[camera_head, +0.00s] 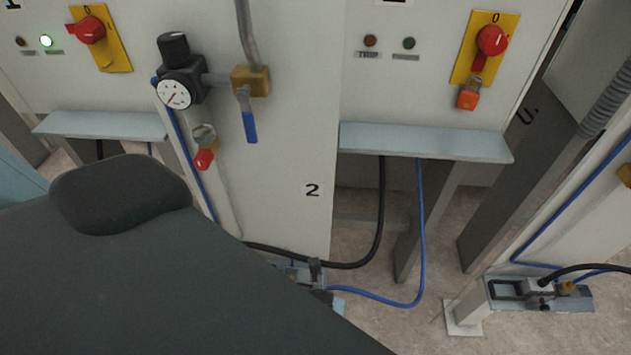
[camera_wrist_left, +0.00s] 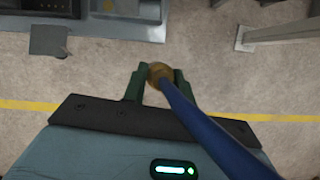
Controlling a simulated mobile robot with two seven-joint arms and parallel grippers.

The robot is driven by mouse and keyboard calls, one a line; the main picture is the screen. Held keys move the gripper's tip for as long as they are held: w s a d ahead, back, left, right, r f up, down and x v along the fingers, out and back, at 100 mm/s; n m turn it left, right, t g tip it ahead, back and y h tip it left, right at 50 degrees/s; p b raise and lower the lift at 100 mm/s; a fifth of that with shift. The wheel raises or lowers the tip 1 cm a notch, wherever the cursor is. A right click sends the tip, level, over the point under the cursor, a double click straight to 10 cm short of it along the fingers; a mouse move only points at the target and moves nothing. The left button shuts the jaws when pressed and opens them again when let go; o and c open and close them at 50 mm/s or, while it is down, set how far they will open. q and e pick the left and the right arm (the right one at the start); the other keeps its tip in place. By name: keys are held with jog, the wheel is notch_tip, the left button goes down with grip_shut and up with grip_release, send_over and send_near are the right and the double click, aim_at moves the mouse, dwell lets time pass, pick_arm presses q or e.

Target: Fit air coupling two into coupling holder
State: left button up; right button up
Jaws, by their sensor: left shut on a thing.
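In the left wrist view my left gripper (camera_wrist_left: 158,78) is shut on the brass end of the air coupling (camera_wrist_left: 160,70). Its blue hose (camera_wrist_left: 205,125) runs down to the lower right across the gripper. Floor shows beyond the fingertips. A grey metal fixture (camera_wrist_left: 85,28) lies at the top left, apart from the coupling; I cannot tell if it is the coupling holder. In the head view my dark arm covers the lower left and hides the gripper and coupling. Part of a holder-like fixture (camera_head: 290,271) shows at the arm's edge below the panel marked 2. My right gripper is not in view.
A blue hose (camera_head: 421,230) and a black cable (camera_head: 381,210) hang below the right shelf (camera_head: 425,142). Another low fixture with a plug and brass fitting (camera_head: 510,290) stands at the right. A valve with a blue handle (camera_head: 250,125) and a gauge (camera_head: 174,94) project from the cabinet.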

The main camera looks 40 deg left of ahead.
pick_arm(q)
jog(key=w+a, duration=0.6)
jog(key=w, duration=0.1)
jog(key=shift+a+f, duration=0.3)
jog(key=shift+f, duration=0.15)
notch_tip(320, 180, down, 3)
jog(key=shift+w+a+f+b, duration=0.1)
jog(key=shift+f+b, duration=0.05)
jog(key=shift+b, duration=0.3)
grip_shut()
jog(key=shift+s+f, duration=0.2)
jog(key=shift+f, duration=0.1)
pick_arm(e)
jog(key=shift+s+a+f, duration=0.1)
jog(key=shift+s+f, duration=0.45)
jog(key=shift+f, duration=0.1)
pick_arm(q)
jog(key=o, duration=0.6)
grip_release()
jog(key=o, duration=0.4)
jog(key=shift+w, duration=0.2)
jog(key=shift+o, duration=0.2)
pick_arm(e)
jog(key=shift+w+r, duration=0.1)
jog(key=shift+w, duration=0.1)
pick_arm(q)
jog(key=shift+r, duration=0.15)
